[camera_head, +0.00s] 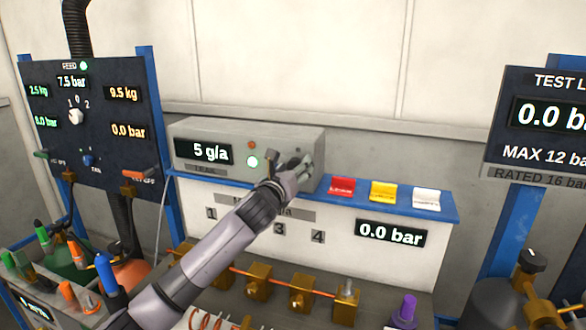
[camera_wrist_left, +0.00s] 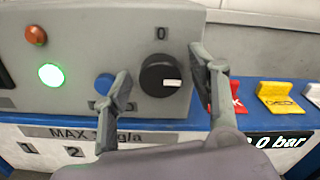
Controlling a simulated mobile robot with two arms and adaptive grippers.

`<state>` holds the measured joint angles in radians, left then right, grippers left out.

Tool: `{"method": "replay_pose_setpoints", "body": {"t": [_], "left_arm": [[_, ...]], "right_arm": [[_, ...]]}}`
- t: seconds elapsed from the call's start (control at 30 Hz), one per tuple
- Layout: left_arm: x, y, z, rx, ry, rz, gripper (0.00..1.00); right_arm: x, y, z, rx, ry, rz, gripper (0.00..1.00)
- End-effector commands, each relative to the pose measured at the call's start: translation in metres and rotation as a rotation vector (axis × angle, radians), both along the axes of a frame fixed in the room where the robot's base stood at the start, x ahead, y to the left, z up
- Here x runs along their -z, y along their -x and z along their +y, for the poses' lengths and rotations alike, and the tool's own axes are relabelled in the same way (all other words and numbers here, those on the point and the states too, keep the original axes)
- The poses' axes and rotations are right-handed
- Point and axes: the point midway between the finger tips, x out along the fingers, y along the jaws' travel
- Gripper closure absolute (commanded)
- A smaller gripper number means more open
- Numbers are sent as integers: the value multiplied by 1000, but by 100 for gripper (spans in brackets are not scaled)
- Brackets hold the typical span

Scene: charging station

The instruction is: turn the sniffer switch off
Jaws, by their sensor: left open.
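The sniffer is a grey box (camera_head: 224,132) on the blue shelf, its display (camera_head: 204,151) reading 5 g/a. In the left wrist view its black rotary knob (camera_wrist_left: 161,76) has a white pointer mark aimed right, with a "0" above the knob. My left gripper (camera_head: 296,164) is at the right part of the box front and hides the knob in the head view. In the left wrist view the open left gripper (camera_wrist_left: 161,66) has one finger on each side of the knob; I cannot tell whether they touch it. My right gripper is not in view.
A green lamp (camera_wrist_left: 51,75), an orange button (camera_wrist_left: 36,34) and a blue button (camera_wrist_left: 104,84) are left of the knob. Red (camera_head: 342,187), yellow (camera_head: 383,192) and white (camera_head: 426,199) switches sit right of the box. Brass valves (camera_head: 258,281) line the bench below.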

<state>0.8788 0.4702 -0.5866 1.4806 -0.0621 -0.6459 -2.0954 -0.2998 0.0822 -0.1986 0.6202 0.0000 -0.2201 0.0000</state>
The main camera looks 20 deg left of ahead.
Motion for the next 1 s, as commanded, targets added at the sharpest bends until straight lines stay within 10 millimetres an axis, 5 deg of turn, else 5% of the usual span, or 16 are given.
{"method": "replay_pose_setpoints", "body": {"t": [0.73, 1.0], "left_arm": [[0, 0, 0, -1, 0, 1, 94], [0, 0, 0, -1, 23, 2, 94]], "right_arm": [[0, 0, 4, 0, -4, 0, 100], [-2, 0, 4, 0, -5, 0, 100]]}}
